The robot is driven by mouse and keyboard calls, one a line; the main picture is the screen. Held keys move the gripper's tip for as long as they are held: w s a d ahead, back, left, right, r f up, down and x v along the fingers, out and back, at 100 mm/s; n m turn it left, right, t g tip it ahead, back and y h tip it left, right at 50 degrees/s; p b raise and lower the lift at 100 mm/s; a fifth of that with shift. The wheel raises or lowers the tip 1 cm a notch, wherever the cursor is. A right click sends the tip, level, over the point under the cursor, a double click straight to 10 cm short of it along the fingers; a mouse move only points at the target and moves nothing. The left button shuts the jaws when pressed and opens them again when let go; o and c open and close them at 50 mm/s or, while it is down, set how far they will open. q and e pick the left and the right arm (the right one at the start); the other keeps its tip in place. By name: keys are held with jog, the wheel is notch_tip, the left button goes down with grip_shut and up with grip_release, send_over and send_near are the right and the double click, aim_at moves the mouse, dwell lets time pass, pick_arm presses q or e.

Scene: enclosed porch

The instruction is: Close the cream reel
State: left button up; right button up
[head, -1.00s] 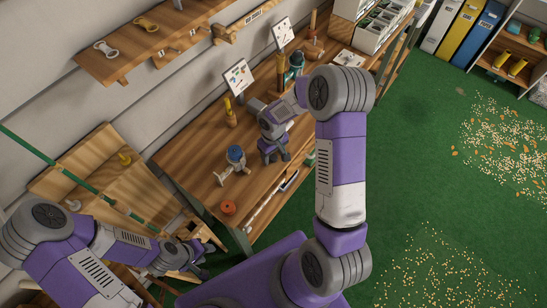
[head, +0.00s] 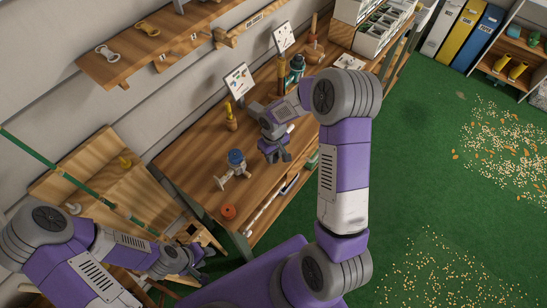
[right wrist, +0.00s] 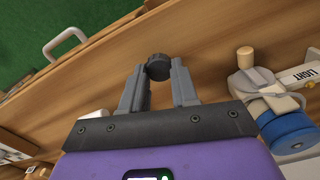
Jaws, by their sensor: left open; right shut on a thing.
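The cream reel (head: 236,171), with a blue spool on top, stands on the wooden bench in the head view. In the right wrist view the reel (right wrist: 255,84) is at the right edge, partly cut off, with the blue spool (right wrist: 288,130) and a tan knob. My right gripper (head: 278,156) is to the right of the reel, apart from it. In the right wrist view its fingers (right wrist: 158,78) are shut on a small dark round cap. My left gripper (head: 194,268) is open and empty, low at the left, off the bench front.
An orange-red round piece (head: 228,212) lies near the bench's front left corner. A wooden-handled tool (head: 231,118), a picture card (head: 239,81) and a teal reel (head: 297,66) stand farther back. A white handle (right wrist: 65,40) shows at the bench edge. Bench around the reel is fairly clear.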

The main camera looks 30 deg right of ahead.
notch_tip(320, 180, up, 8)
jog(key=shift+r, duration=0.1)
pick_arm(q)
jog(key=shift+r, duration=0.2)
